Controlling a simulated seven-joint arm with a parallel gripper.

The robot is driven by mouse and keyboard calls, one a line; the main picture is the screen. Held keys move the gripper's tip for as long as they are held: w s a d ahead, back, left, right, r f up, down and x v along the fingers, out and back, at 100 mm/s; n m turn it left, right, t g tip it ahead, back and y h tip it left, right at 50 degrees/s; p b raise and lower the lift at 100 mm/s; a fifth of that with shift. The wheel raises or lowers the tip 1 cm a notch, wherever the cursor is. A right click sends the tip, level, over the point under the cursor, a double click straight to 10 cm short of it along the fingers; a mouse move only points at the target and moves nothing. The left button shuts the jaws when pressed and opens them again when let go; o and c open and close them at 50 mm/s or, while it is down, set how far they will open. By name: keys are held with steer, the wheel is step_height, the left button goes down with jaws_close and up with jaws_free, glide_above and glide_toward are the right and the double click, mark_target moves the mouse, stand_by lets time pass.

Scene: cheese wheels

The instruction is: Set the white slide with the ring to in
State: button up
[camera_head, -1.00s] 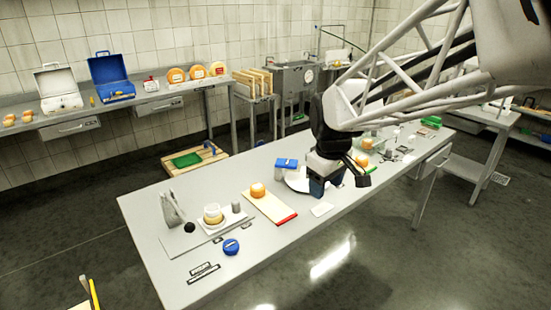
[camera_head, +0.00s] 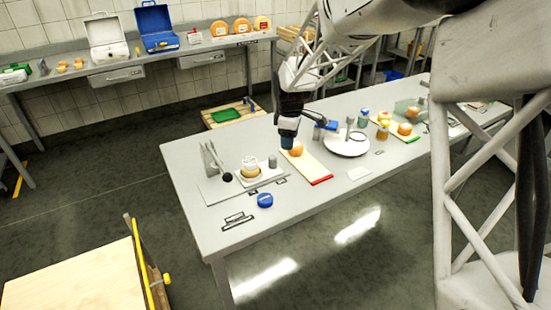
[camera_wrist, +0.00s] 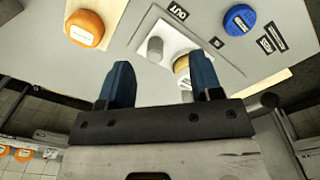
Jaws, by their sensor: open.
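A white slide (camera_head: 272,174) lies flat on the grey table, left of the cutting board. On it stand a pale round piece like a ring or mould (camera_head: 250,167) with yellow cheese, and a small grey cylinder (camera_head: 272,160). In the wrist view the slide (camera_wrist: 205,50) lies beyond my fingertips, with the grey cylinder (camera_wrist: 155,46) between them. The cheese is partly hidden by the right finger. A label reading like "OUT" (camera_wrist: 178,12) lies beside the slide. My gripper (camera_head: 287,142) is open and empty, above the table near the orange cheese, right of the slide.
An orange cheese (camera_head: 296,149) sits on a red-ended board (camera_head: 308,168). A blue round item (camera_head: 265,200) and dark-marked labels (camera_head: 237,220) lie in front of the slide. A grey upright holder (camera_head: 212,160) stands left. A white turntable (camera_head: 347,149) stands right.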

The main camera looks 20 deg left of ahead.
steer(key=n, duration=0.2)
glide_above(273, 156)
step_height(273, 156, down, 5)
steer(key=shift+s+r, duration=0.1)
steer(key=shift+s, duration=0.05)
steer(key=shift+f, duration=3.85)
